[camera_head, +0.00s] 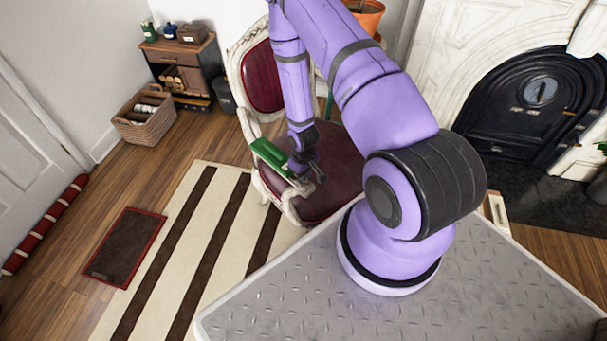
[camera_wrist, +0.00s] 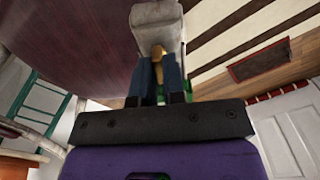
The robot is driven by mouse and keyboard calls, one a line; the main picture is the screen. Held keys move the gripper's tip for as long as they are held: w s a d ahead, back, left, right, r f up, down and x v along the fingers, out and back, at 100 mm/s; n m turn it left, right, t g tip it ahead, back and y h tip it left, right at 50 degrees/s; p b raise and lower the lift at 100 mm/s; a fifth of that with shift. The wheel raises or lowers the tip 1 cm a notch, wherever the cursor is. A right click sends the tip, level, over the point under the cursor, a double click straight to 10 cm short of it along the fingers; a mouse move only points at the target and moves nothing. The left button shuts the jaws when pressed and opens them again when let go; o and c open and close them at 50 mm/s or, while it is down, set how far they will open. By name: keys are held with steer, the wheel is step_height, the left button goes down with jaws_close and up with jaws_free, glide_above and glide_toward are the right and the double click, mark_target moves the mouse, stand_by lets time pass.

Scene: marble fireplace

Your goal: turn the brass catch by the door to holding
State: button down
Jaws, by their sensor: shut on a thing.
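My gripper (camera_head: 308,173) is low over the front of the red-seated chair, beside a green box-like thing (camera_head: 269,154). In the wrist view, my gripper (camera_wrist: 158,62) has its two dark blue fingers close together on a small brass-coloured piece, which looks like the brass catch (camera_wrist: 157,54). A pale grey block (camera_wrist: 157,26) is just beyond the fingertips. Most of the catch is hidden by the fingers, and its setting cannot be told. A white door (camera_head: 30,160) stands at the far left.
The chair (camera_head: 262,75) surrounds my gripper with its pale carved frame. A striped rug (camera_head: 185,235) and a dark red-edged mat (camera_head: 125,246) lie on the floor. A wicker basket (camera_head: 145,118) stands by a small cabinet (camera_head: 183,62). The black fireplace door (camera_head: 530,105) is at right.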

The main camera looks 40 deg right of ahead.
stand_by(0.5)
steer(key=c, duration=1.2)
jaws_free()
step_height(320, 180, up, 11)
steer(key=shift+f, duration=0.1)
